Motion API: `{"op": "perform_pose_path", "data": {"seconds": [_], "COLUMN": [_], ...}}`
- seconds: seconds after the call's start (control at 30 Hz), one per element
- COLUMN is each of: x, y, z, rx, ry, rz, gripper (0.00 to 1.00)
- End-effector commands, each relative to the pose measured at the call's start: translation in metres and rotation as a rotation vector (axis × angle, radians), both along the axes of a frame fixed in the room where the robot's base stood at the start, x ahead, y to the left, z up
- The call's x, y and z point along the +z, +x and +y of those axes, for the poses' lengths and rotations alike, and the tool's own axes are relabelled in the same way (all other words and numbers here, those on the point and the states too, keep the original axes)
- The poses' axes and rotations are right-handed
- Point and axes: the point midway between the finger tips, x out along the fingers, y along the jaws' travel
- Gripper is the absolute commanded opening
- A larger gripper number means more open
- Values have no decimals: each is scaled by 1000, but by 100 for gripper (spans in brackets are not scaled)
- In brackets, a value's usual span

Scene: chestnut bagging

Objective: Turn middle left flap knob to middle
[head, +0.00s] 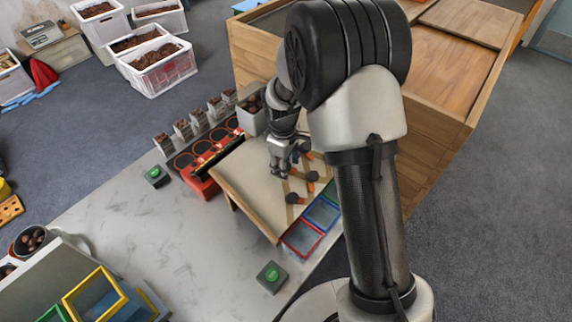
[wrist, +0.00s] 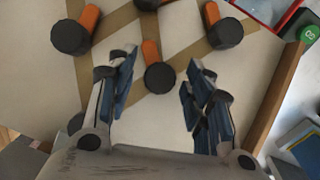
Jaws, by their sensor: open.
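The sorting board (head: 240,185) is a pale sloped panel with brown strips and dark round knobs carrying orange flaps. In the wrist view, one knob (wrist: 159,78) lies ahead of and between my fingertips, its orange flap (wrist: 150,50) pointing up and slightly left. Another knob (wrist: 70,38) lies at upper left, its flap tilted up-right. A third (wrist: 225,33) lies at upper right, its flap tilted up-left. My gripper (wrist: 157,72) is open and empty, with no visible contact. In the head view my gripper (head: 287,172) hangs over the board, hiding part of it.
Red-framed (head: 302,238) and blue-framed (head: 322,213) trays line the board's lower edge. A green button (head: 271,277) stands nearby on the table. A red machine (head: 203,181) stands left of the board, and a wooden crate (head: 440,130) stands behind my arm.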

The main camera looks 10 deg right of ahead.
Motion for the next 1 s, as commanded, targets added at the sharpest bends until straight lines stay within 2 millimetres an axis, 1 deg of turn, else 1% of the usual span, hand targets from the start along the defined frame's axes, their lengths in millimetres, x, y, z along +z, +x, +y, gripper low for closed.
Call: {"op": "perform_pose_path", "data": {"seconds": [0.23, 0.87, 1.0], "x": [0, 0, 0], "y": [0, 0, 0], "z": [0, 0, 0], "rx": [0, 0, -4], "ry": [0, 0, 2], "rz": [0, 1, 3], "gripper": [46, 4, 4]}}
